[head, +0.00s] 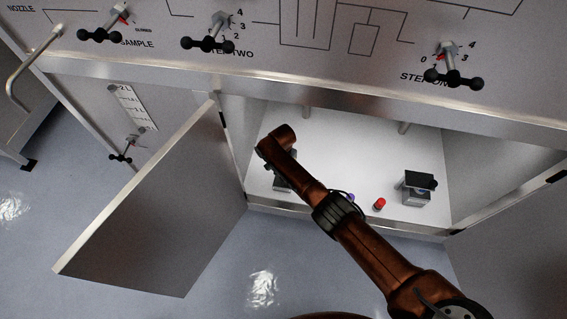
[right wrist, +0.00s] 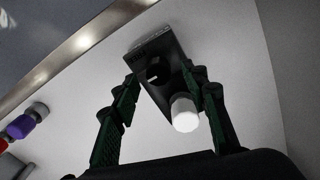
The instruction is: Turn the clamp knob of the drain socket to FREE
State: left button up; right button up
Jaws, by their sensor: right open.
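In the right wrist view a dark block-shaped socket (right wrist: 167,55) stands on the white cabinet floor. It carries a round black part (right wrist: 155,73) and a white cylinder (right wrist: 184,113). My right gripper (right wrist: 160,76) is open, with one green-black finger on each side of the socket; contact cannot be told. In the head view this left-hand socket (head: 283,184) is mostly hidden by my right arm's end. A second grey socket (head: 415,194) with a black knob stands at the right of the cabinet. I cannot read a label naming either. My left gripper is not in view.
The cabinet door (head: 150,215) hangs open to the left. A red piece (head: 380,204) and a purple piece (head: 350,197) stand near the cabinet's front edge. The panel above has several black-handled valves, including one marked SAMPLE (head: 100,35).

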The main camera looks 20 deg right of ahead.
notch_tip(320, 180, up, 10)
jog(key=shift+d+r, duration=0.15)
jog(key=shift+r, duration=0.05)
dwell(0.6)
